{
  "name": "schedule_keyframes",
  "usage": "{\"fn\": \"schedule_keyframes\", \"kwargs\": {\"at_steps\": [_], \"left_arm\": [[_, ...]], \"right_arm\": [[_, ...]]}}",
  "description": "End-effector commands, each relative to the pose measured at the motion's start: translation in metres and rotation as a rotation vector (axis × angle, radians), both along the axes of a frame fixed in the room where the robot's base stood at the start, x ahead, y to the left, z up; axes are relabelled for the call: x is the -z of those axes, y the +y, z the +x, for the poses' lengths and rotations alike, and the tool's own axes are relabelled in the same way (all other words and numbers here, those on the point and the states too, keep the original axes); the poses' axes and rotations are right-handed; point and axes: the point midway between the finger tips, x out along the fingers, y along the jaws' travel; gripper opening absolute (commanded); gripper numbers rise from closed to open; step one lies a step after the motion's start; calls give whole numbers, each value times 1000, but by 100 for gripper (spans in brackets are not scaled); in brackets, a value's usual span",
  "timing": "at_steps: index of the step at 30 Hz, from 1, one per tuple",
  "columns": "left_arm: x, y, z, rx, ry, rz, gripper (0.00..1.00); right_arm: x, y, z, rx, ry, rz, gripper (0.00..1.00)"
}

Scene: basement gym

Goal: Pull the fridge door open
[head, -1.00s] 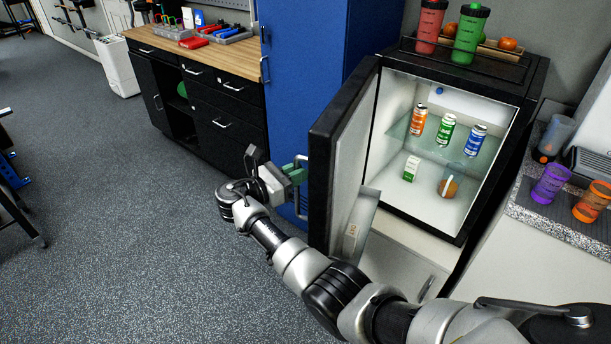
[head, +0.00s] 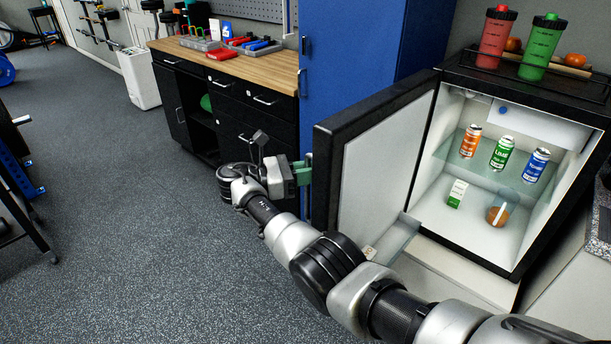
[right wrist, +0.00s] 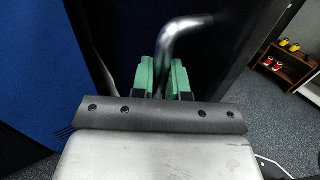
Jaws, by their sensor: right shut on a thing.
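The small black fridge (head: 533,92) stands at the right in the head view with its door (head: 385,150) swung wide open toward the left. Its lit inside shows orange (head: 471,141), green (head: 502,152) and blue (head: 536,165) cans on a glass shelf. A small green-and-white carton (head: 457,194) and a round brown item (head: 497,215) sit below. My right gripper (head: 305,172) is at the door's outer side. In the right wrist view its green fingers (right wrist: 161,78) are shut on the metal door handle (right wrist: 183,38). My left gripper is not in view.
A tall blue cabinet (head: 345,60) stands right behind the door. A black workbench with a wooden top (head: 250,67) is farther back. Red (head: 495,38) and green (head: 542,47) bottles stand on the fridge. Open grey floor (head: 130,220) lies at the left.

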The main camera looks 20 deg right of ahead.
Motion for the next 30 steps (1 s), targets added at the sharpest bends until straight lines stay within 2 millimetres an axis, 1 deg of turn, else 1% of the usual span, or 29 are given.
{"fn": "schedule_keyframes", "kwargs": {"at_steps": [12,13,17,26,30], "left_arm": [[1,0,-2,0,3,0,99],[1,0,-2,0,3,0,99],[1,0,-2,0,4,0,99],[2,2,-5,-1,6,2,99],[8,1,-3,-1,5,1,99]], "right_arm": [[0,-1,0,6,1,-1,0],[0,-1,0,6,1,-1,18],[0,-1,0,5,1,0,38],[0,0,0,4,1,0,38],[2,9,2,5,1,2,38]]}}
